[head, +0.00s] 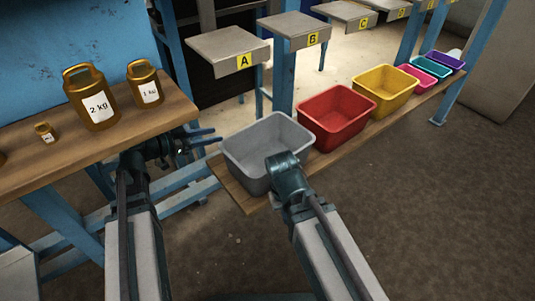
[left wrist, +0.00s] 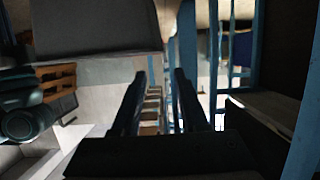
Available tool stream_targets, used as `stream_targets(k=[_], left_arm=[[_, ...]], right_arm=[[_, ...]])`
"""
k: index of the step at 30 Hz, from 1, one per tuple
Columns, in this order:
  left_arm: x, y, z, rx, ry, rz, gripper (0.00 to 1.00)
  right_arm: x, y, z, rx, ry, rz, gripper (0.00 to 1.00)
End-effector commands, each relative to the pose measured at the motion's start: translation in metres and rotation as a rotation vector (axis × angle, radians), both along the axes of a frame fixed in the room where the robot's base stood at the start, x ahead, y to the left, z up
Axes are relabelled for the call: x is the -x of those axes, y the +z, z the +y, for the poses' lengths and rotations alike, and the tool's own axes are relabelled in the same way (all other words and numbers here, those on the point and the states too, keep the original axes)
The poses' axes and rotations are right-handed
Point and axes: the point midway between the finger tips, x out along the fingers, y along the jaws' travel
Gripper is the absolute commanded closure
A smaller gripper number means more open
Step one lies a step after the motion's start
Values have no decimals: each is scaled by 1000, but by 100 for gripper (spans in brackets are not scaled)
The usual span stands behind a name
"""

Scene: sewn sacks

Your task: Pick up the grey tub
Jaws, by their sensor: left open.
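The grey tub (head: 240,155) stands upright and looks empty at the near left end of a wooden shelf in the head view. My left gripper (head: 217,135) is just left of the tub, its two fingers apart and pointing at the tub's left side, with nothing between them. The fingers also show apart in the left wrist view (left wrist: 160,75). My right arm's end (head: 287,172) is in front of the tub's near right side and covers part of it; its fingers are hidden. A grey surface fills the upper left of the left wrist view; I cannot tell what it is.
A red tub (head: 335,125), a yellow tub (head: 383,95) and smaller pink, teal and purple tubs follow along the shelf (head: 240,192). Bronze weights (head: 98,107) stand on a bench at left. Lettered stands (head: 228,45) are behind. The floor at right is clear.

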Motion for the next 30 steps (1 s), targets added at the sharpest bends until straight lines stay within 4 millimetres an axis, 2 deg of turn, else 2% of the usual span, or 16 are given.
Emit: stream_targets(k=[4,15,30], left_arm=[[-8,-6,-10,-1,-2,0,56],[-43,-24,-59,0,-2,2,56],[-55,-29,-77,0,-2,2,56]], right_arm=[[0,-6,0,0,-1,0,100],[0,-24,0,0,-5,-1,100],[0,-28,0,0,-4,-1,100]])
